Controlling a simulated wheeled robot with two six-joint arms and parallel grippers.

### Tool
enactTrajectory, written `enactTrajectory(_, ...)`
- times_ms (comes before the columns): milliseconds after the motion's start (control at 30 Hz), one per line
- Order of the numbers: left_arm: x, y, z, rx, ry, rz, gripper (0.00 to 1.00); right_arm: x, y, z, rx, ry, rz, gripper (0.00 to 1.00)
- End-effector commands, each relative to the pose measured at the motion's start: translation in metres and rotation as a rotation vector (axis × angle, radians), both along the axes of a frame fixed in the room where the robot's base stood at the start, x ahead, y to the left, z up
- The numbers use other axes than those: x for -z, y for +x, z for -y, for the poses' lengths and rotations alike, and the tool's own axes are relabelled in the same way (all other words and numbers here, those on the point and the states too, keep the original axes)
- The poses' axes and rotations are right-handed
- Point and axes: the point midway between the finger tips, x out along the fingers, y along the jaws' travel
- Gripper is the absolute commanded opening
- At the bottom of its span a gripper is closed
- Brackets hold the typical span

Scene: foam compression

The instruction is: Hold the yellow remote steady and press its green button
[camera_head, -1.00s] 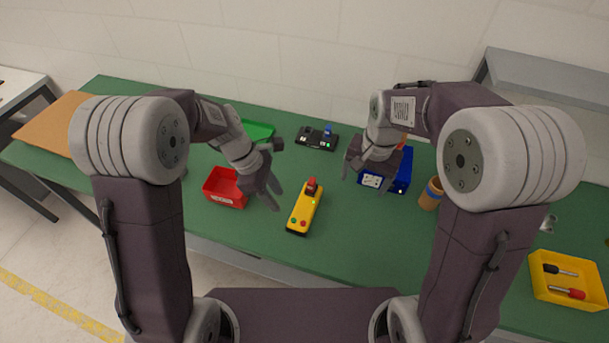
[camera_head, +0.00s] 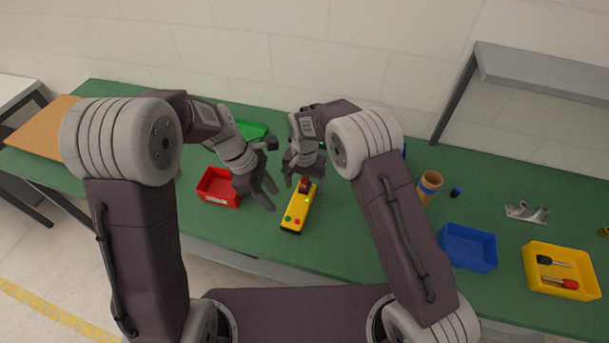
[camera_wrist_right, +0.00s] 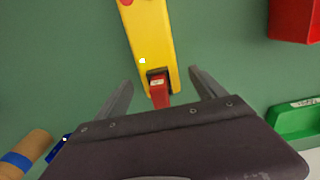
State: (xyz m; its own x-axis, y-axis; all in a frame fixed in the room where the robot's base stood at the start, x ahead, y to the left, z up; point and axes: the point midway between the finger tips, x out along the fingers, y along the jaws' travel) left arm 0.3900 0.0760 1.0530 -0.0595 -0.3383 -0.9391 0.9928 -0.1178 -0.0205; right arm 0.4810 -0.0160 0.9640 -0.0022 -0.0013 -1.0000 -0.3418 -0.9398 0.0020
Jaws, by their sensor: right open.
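My right gripper (camera_head: 304,182) is open over the remote's far end. In the right wrist view its fingers (camera_wrist_right: 161,78) are spread either side of the red part (camera_wrist_right: 159,90) at that end, with gaps on both sides; the green button is out of that view. My left gripper (camera_head: 272,175) is open and empty, left of the remote and apart from it.
A red bin (camera_head: 218,188) stands left of the remote. A green tray (camera_head: 250,130) is behind my left gripper. The table near the remote's front is clear.

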Motion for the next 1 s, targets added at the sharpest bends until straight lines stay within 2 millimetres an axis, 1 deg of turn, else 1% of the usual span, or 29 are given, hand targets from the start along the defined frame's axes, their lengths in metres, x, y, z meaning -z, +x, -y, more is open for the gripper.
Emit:
enactTrajectory(33, 0.0, 0.0, 0.0, 0.0, 0.0, 0.0, 0.36, 0.009, -0.001, 0.0, 0.0, -0.001, -0.003, 0.8)
enactTrajectory(100, 0.0, 0.0, 0.0, 0.0, 0.0, 0.0, 0.36, 0.019, 0.0, 0.0, 0.0, -0.001, -0.001, 0.8)
enactTrajectory(200, 0.0, 0.0, 0.0, 0.0, 0.0, 0.0, 0.36, 0.028, 0.0, 0.0, 0.0, 0.0, -0.001, 0.8)
enactTrajectory(300, 0.0, 0.0, 0.0, 0.0, 0.0, 0.0, 0.36, 0.032, 0.0, 0.0, 0.0, 0.001, 0.001, 0.8)
enactTrajectory(500, 0.0, 0.0, 0.0, 0.0, 0.0, 0.0, 0.36, 0.032, 0.0, 0.0, 0.0, 0.0, 0.002, 0.8)
enactTrajectory(533, 0.0, 0.0, 0.0, 0.0, 0.0, 0.0, 0.36, 0.032, 0.0, 0.0, 0.0, 0.0, 0.002, 0.74)
enactTrajectory(567, 0.0, 0.0, 0.0, 0.0, 0.0, 0.0, 0.36, 0.032, 0.0, 0.0, 0.0, 0.0, 0.002, 0.66)
enactTrajectory(600, 0.0, 0.0, 0.0, 0.0, 0.0, 0.0, 0.36, 0.032, 0.0, 0.0, 0.0, 0.0, 0.002, 0.55)
enactTrajectory(667, 0.0, 0.0, 0.0, 0.0, 0.0, 0.0, 0.36, 0.032, 0.0, 0.0, 0.0, 0.0, 0.002, 0.38)
enactTrajectory(700, 0.0, 0.0, 0.0, 0.0, 0.0, 0.0, 0.36, 0.032, 0.0, 0.0, 0.0, 0.0, 0.002, 0.27)
enactTrajectory(767, 0.0, 0.0, 0.0, 0.0, 0.0, 0.0, 0.36, 0.032, 0.0, 0.0, 0.0, 0.0, 0.002, 0.1)
enactTrajectory(800, 0.0, 0.0, 0.0, 0.0, 0.0, 0.0, 0.36, 0.032, 0.0, 0.0, 0.0, 0.001, 0.001, 0.0)
enactTrajectory(867, 0.0, 0.0, 0.0, 0.0, 0.0, 0.0, 0.2, 0.032, 0.0, 0.0, 0.0, 0.0, 0.002, 0.0)
enactTrajectory(900, 0.0, 0.0, 0.0, 0.0, 0.0, 0.0, 0.09, 0.032, 0.0, 0.0, 0.0, 0.0, 0.002, 0.0)
enactTrajectory(933, 0.0, 0.0, 0.0, 0.0, 0.0, 0.0, 0.0, 0.032, 0.0, 0.0, 0.0, 0.0, 0.002, 0.0)
enactTrajectory(1000, 0.0, 0.0, 0.0, 0.0, 0.0, 0.0, 0.0, 0.032, 0.0, 0.0, 0.0, 0.0, 0.002, 0.0)
